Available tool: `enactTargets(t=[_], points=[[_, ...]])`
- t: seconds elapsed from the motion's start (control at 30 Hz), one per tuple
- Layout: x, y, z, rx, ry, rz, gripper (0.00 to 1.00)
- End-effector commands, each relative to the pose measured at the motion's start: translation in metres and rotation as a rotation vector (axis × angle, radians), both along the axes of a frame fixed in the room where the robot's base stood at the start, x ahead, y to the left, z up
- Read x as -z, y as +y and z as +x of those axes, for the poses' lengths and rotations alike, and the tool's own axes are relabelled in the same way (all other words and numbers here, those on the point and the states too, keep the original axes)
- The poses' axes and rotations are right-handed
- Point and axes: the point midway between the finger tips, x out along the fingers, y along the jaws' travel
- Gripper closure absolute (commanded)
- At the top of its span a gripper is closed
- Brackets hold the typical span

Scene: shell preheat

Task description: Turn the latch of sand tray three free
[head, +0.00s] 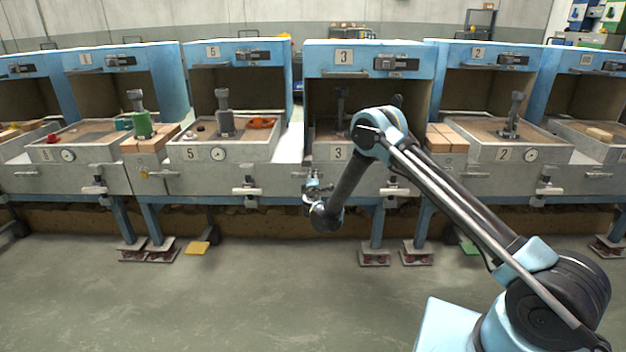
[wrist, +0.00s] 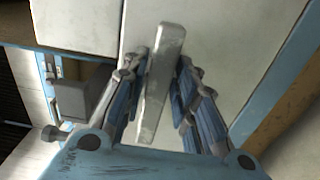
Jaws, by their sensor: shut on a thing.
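Sand tray three (head: 338,152) sits in the blue booth marked 3, its number plate on its front wall. My gripper (head: 314,184) is at the lower left of that tray's front. In the wrist view my gripper (wrist: 158,75) has its fingers on both sides of a pale grey latch bar (wrist: 162,75) and is shut on it. The bar stands slightly tilted in that picture, in front of a pale grey panel. In the head view my gripper and arm hide the latch and part of the tray.
A T-shaped fitting (head: 396,192) is right of my gripper on the same front. Tray five (head: 218,153) is to the left and tray two (head: 502,154) to the right. In the wrist view a grey block (wrist: 85,93) lies left of the fingers. The floor (head: 270,290) in front is mostly clear.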

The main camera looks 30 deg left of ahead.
Motion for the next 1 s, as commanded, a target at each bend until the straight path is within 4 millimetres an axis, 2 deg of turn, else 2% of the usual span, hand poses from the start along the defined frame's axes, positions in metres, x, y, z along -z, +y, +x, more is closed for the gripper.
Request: enactTargets(t=[0.17, 0.2, 0.23, 0.27, 0.67, 0.77, 1.0], points=[[0.002, -0.003, 0.001, 0.005, 0.003, 0.002, 1.0], [0.002, -0.003, 0.001, 0.005, 0.003, 0.002, 0.69], [0.002, -0.003, 0.001, 0.005, 0.003, 0.002, 0.62], [0.002, -0.002, 0.001, 0.004, 0.003, 0.002, 0.6], [0.001, -0.002, -0.004, 0.0, 0.001, 0.0, 0.6], [0.0, -0.006, -0.013, -0.001, 0.001, 0.0, 0.6], [0.001, -0.027, -0.053, -0.001, 0.001, 0.0, 0.6]])
